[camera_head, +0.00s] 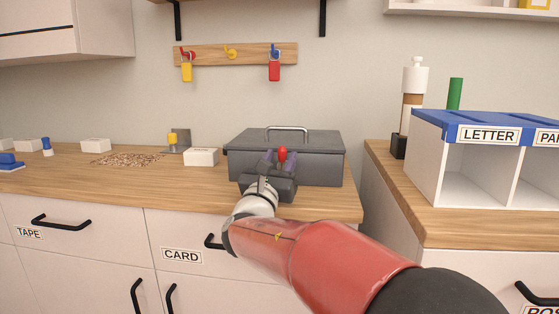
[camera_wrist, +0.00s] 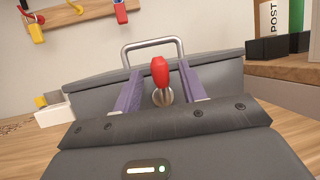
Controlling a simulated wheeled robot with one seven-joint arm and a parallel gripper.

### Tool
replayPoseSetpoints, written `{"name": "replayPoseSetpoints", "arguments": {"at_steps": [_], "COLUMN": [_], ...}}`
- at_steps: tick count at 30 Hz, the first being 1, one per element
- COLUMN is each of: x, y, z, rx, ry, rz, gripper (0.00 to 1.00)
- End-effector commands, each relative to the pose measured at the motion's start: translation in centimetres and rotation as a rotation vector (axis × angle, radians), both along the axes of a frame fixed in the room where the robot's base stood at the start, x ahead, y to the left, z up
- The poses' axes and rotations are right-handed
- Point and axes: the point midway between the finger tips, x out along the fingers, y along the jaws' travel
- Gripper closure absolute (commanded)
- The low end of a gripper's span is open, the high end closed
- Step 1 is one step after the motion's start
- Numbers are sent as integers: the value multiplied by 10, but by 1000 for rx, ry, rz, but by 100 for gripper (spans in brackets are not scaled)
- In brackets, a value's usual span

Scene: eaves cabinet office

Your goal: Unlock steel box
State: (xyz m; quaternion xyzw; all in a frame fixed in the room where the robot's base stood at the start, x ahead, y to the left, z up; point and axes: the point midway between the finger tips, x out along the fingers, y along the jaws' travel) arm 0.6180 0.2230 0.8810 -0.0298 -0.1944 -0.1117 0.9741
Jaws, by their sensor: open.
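The steel box (camera_head: 322,165) is dark grey with a closed lid and a metal handle (camera_head: 287,128) on top. It stands on the wooden counter near its right end, and also shows in the wrist view (camera_wrist: 215,76). A red key (camera_wrist: 160,72) stands out from a round metal lock on the box's front; in the head view the red part (camera_head: 282,154) shows above my gripper. My gripper (camera_head: 276,160) is at the box's front. Its purple fingers (camera_wrist: 160,88) are open, one on each side of the red key, with visible gaps.
A wall rack (camera_head: 208,54) holds a yellow tag (camera_head: 186,70) and a red tag (camera_head: 274,70) on hooks. A white box (camera_head: 201,157) stands left of the steel box. A blue-topped letter sorter (camera_head: 470,120) stands on the right counter. Brown bits (camera_head: 125,159) lie on the left counter.

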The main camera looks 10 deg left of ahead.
Motion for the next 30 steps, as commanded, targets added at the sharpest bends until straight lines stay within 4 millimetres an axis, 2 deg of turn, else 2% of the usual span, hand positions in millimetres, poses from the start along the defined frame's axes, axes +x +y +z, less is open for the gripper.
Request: {"name": "replayPoseSetpoints", "arguments": {"at_steps": [9,13,30], "x": [-47,-60,-66], "y": [12,15,16], "z": [-21,-27,-29], "rx": [-1,-1,-1], "ry": [1,1,1], "rz": [4,4,3], "gripper": [59,59,59]}}
